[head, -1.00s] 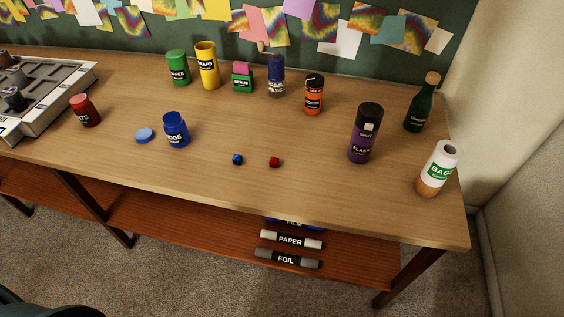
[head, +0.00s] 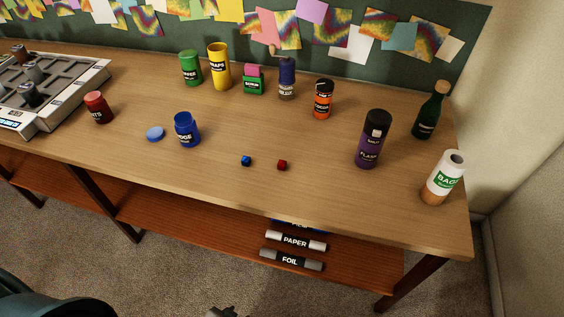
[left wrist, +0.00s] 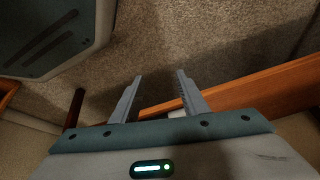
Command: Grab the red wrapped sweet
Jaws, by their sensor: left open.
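The sweet does not show in that view. A small dark part at the bottom edge of the head view is too cut off to identify. My right gripper is not in view.
A purple bottle (head: 370,140) and a white-orange roll (head: 443,178) stand right. Several containers line the back. A lower shelf (head: 200,223) holds rolls. Tabletop around the sweets is clear.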

